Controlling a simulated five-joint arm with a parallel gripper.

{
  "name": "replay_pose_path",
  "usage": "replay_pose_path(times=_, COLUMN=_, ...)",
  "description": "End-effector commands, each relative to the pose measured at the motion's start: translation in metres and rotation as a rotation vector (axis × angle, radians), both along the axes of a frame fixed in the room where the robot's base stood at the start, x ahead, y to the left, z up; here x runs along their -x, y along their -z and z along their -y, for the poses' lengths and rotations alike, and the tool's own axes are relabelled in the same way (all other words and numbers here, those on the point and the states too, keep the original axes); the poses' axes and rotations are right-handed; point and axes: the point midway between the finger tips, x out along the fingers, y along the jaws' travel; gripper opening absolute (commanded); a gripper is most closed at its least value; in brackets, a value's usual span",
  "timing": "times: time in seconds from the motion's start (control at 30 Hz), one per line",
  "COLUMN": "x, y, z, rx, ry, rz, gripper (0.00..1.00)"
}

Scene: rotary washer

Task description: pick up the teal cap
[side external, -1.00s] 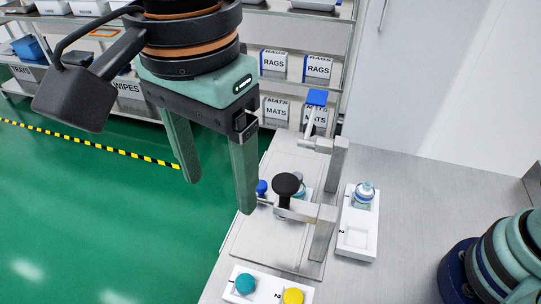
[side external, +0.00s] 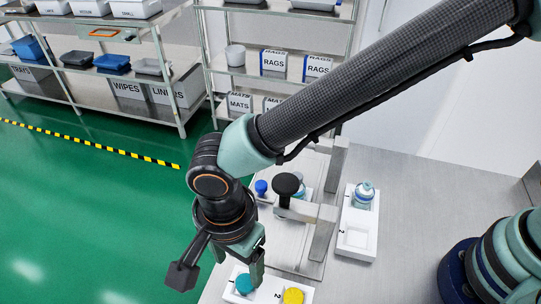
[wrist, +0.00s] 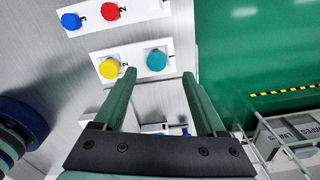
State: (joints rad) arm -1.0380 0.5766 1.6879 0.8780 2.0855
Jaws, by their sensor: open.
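The teal cap (side external: 244,284) is round and sits in the left slot of a white two-slot tray (side external: 270,291) near the front of the bench. The yellow cap (side external: 293,296) sits in the other slot. My gripper (side external: 240,268) is low beside the tray at the teal cap, its fingers partly overlapping the tray's edge in the side view. In the wrist view my gripper (wrist: 159,76) is open and empty. I cannot tell the remaining height.
A second white tray in the wrist view holds a blue cap (wrist: 71,21) and a red cap (wrist: 110,11). The press with a black knob (side external: 287,185) stands behind the caps. A white tray with a bottle (side external: 364,194) is to its right. Green floor lies left.

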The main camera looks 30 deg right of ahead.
Motion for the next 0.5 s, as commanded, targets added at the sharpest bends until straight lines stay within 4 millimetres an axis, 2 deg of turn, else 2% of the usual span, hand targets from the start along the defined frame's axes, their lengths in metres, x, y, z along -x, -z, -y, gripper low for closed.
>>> replay_pose_path(times=0.27, x=0.001, y=0.021, z=0.002, rx=0.001, ry=0.000, rz=0.000, gripper=0.73)
replay_pose_path(times=0.5, x=0.003, y=0.055, z=0.008, rx=0.002, ry=0.000, rz=-0.001, gripper=0.73)
